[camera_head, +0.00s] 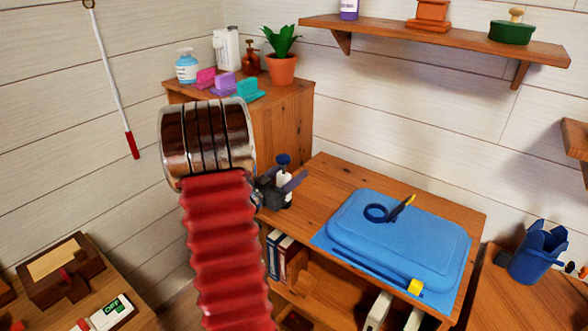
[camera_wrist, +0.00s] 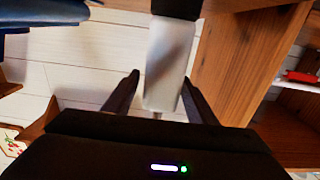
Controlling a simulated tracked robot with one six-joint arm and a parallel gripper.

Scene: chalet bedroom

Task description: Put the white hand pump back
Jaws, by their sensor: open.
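The white hand pump (camera_head: 284,187) has a white body and a dark blue top. It stands upright at the left end of the wooden desk (camera_head: 322,180). In the wrist view its pale body (camera_wrist: 166,62) lies between my two fingers, with the dark top at the upper edge. My gripper (camera_head: 279,183) is open around the pump, one finger on each side; in the wrist view (camera_wrist: 160,86) a gap shows at the left finger, and the right finger is very near the body. Whether it touches cannot be told. My arm hides part of the scene.
A blue mat with a blue lidded case (camera_head: 400,240), a ring-handled tool and a yellow block lies on the desk. Behind, a wooden cabinet (camera_head: 285,120) holds a potted plant (camera_head: 282,68), bottles and coloured blocks. A blue cup (camera_head: 533,255) stands at right. A shelf (camera_head: 440,42) hangs above.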

